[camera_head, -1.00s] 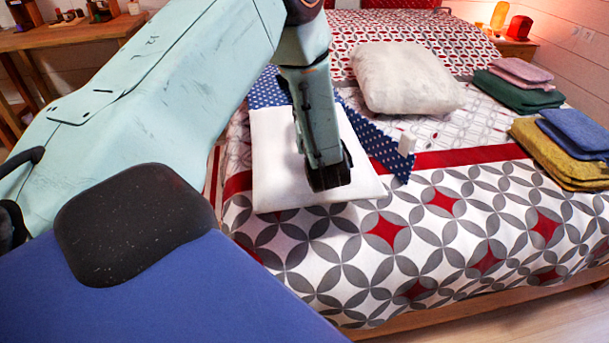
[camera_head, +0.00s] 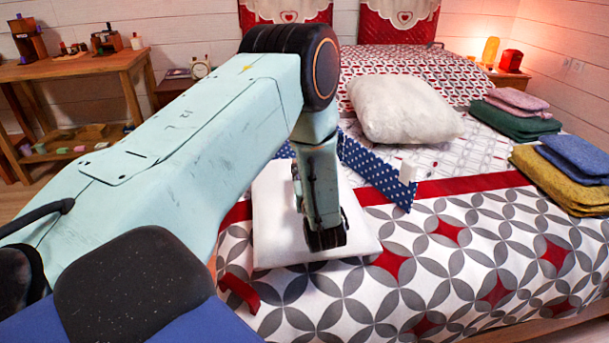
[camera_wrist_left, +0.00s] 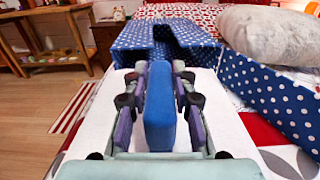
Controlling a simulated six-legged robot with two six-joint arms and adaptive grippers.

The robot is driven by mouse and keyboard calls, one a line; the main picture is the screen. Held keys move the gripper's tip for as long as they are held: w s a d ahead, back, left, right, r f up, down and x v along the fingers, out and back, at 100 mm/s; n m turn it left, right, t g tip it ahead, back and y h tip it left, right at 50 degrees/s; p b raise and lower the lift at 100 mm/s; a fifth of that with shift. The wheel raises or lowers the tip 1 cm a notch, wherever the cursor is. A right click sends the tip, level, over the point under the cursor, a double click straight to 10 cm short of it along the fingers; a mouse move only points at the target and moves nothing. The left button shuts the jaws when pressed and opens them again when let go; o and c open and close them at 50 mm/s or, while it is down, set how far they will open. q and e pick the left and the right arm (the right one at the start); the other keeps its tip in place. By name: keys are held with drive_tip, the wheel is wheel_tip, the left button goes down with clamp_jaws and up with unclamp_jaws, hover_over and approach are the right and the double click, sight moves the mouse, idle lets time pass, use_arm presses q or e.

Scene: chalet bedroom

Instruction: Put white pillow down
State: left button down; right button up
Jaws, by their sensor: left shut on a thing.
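A puffy white pillow (camera_head: 405,108) lies on the bed right of my left arm, clear of the gripper. Its edge also shows in the left wrist view (camera_wrist_left: 268,35). My left gripper (camera_head: 325,238) points down over a flat white square piece (camera_head: 272,225) at the near left of the bed. In the left wrist view my gripper (camera_wrist_left: 160,108) is shut on an upright blue block-like piece (camera_wrist_left: 159,100), with the white square (camera_wrist_left: 92,122) beneath. I cannot tell whether the blue piece is joined to the white square. My right gripper is not in view.
A blue polka-dot box (camera_head: 375,172) lies just behind the white square. Folded green and pink cloths (camera_head: 515,118) and yellow and blue cloths (camera_head: 565,175) are at the right. The patterned bedspread (camera_head: 465,235) is clear at the front right.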

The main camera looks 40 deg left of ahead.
use_arm(q)
drive_tip(key=shift+w+f, duration=0.15)
drive_tip(key=shift+f, duration=0.55)
drive_tip(key=shift+w+a, duration=0.1)
drive_tip(key=shift+w, duration=0.05)
drive_tip(key=shift+s, duration=0.2)
drive_tip(key=c, duration=1.1)
unclamp_jaws()
drive_tip(key=shift+w+f, duration=0.1)
drive_tip(key=shift+f, duration=0.05)
drive_tip(key=shift+d+r, duration=0.2)
drive_tip(key=shift+d, duration=0.05)
drive_tip(key=p+v, duration=0.2)
drive_tip(key=v, duration=0.8)
drive_tip(key=shift+d, duration=0.1)
drive_tip(key=shift+v, duration=0.8)
